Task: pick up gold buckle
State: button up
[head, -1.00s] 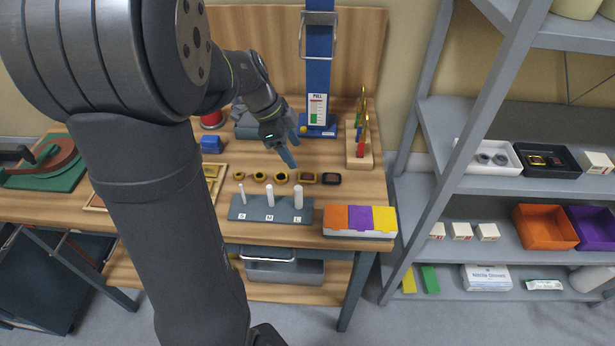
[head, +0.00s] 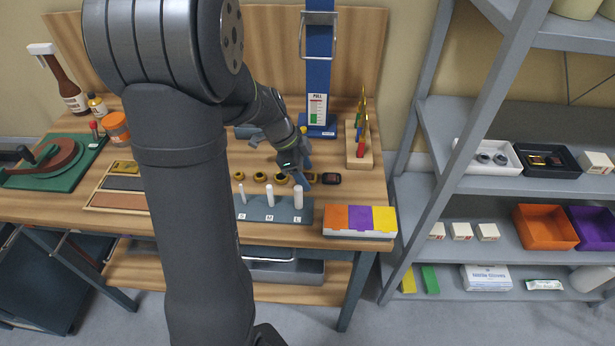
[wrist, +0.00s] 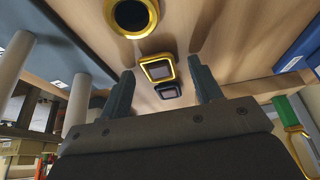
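The gold buckle, a rectangular gold frame with a dark middle, lies flat on the wooden bench. It shows in the wrist view (wrist: 147,62) between and beyond my fingertips. In the head view it is partly hidden by my gripper (head: 304,174). My gripper is open, with a finger on each side in the wrist view (wrist: 160,68) and nothing between them. It is low over the bench at the buckle; the remaining gap is hard to judge. A dark buckle (head: 331,178) lies just right of the gold one.
Several round gold rings (head: 260,177) lie in a row to the left. A grey block with white pegs (head: 270,195) stands in front of them. A blue pull-test column (head: 319,80) and a wooden rack (head: 361,163) stand behind. A tri-colour box (head: 360,232) is at the front right.

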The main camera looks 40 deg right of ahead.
jog(key=c, duration=0.9)
